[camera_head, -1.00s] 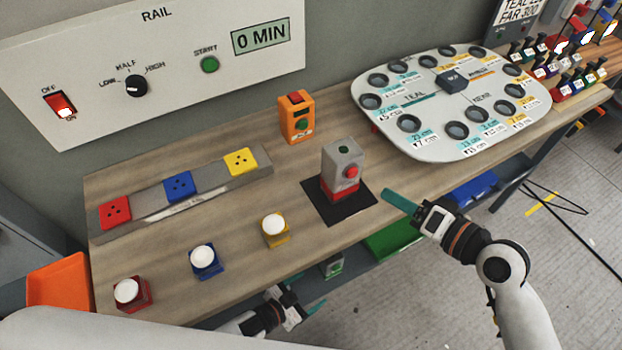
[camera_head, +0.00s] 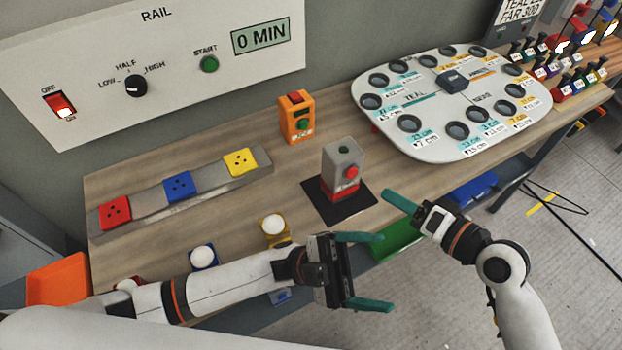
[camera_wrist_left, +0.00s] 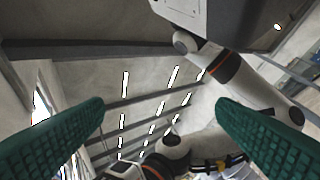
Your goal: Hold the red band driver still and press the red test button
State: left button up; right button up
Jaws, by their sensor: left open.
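The red band driver (camera_head: 343,160) is a grey block with a red band round its base and a red button (camera_head: 352,172) on its front. It stands upright on a black mat (camera_head: 324,207) on the bench. My left gripper (camera_head: 368,271) is open and empty in front of the bench edge, below and a little right of the driver. Its two teal fingers (camera_wrist_left: 160,135) are wide apart in the left wrist view, with nothing between them. My right gripper (camera_head: 402,197) is right of the driver, apart from it; one teal finger shows and its opening is unclear.
An orange box with a green button (camera_head: 297,118) stands behind the driver. A white plate with round holes (camera_head: 420,140) is at the right. A rail with red, blue and yellow sockets (camera_head: 208,180) is at the left. My left arm covers part of the white-topped blocks (camera_head: 273,228).

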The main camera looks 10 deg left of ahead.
pick_arm(q)
notch_tip(320, 180, up, 4)
jog(key=w+a+m+g, duration=0.2)
jog(key=m, duration=0.1)
jog(key=n+t+y, duration=0.9)
jog(key=n+t, duration=1.3)
jog(key=n, duration=0.2)
send_over(327, 174)
jog(key=s+a, duration=0.2)
jog(key=s, duration=0.2)
notch_tip(327, 174, down, 9)
jog(key=shift+m+g+y, duration=0.3)
jog(key=shift+g+y, duration=0.3)
jog(key=shift+y, duration=0.2)
jog(key=f, duration=0.1)
jog(key=w+f, duration=0.1)
jog(key=f, duration=0.1)
jog(key=a+f, duration=0.1)
jog(key=f, duration=0.1)
jog(key=shift+w, duration=0.3)
jog(key=shift+w+d+f, duration=0.15)
jog(key=shift+w+f, duration=0.05)
jog(key=x, duration=0.7)
jog(key=shift+s, duration=0.1)
